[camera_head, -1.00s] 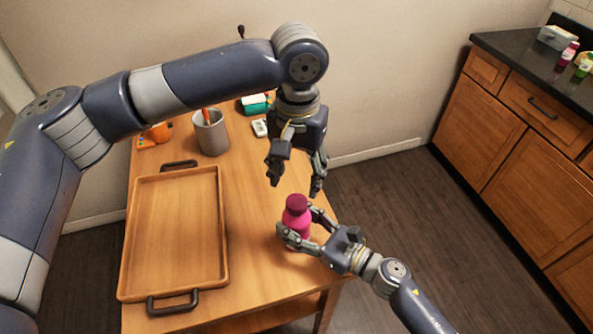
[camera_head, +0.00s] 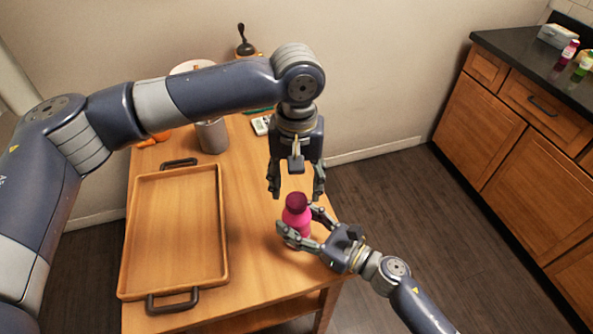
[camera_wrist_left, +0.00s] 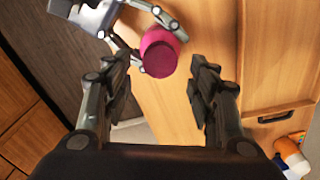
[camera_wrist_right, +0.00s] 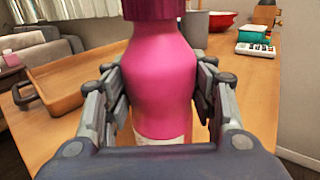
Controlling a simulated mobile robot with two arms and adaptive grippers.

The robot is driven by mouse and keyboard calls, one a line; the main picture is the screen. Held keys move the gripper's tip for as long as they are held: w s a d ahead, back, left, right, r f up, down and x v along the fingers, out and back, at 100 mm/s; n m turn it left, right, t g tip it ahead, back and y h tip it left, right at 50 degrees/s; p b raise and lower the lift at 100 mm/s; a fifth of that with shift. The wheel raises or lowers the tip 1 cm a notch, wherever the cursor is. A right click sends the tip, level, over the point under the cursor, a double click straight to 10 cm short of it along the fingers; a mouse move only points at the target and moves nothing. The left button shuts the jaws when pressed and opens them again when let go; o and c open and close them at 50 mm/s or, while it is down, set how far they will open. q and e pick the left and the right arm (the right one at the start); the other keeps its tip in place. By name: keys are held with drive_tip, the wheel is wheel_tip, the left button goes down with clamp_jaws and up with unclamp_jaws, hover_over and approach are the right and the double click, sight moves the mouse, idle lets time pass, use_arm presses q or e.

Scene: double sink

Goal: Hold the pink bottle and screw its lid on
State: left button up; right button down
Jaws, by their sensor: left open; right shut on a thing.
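The pink bottle (camera_head: 297,222) stands upright near the right edge of the wooden table, with its dark magenta lid (camera_head: 296,201) on top. I cannot tell how tightly the lid sits. My right gripper (camera_head: 300,230) is shut on the bottle's body, with a finger on each side, as the right wrist view (camera_wrist_right: 160,85) shows. My left gripper (camera_head: 296,192) is open and empty, pointing down just above the lid. In the left wrist view the lid (camera_wrist_left: 159,58) shows beyond and between the open fingers.
A wooden tray (camera_head: 222,225) with dark handles lies on the table's left part. A grey cup (camera_head: 211,137) and a small white device (camera_head: 262,125) are at the back. The table around the bottle is clear. A dark counter (camera_head: 520,60) stands far right.

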sight(296, 199)
use_arm(q)
drive_tip(key=shift+f, duration=2.4)
drive_tip(key=c, duration=1.1)
drive_tip(key=m, duration=1.7)
drive_tip(key=shift+m, duration=0.4)
drive_tip(key=m, duration=0.6)
drive_tip(key=shift+m, duration=0.4)
drive_tip(key=o, duration=1.2)
drive_tip(key=shift+c, duration=0.2)
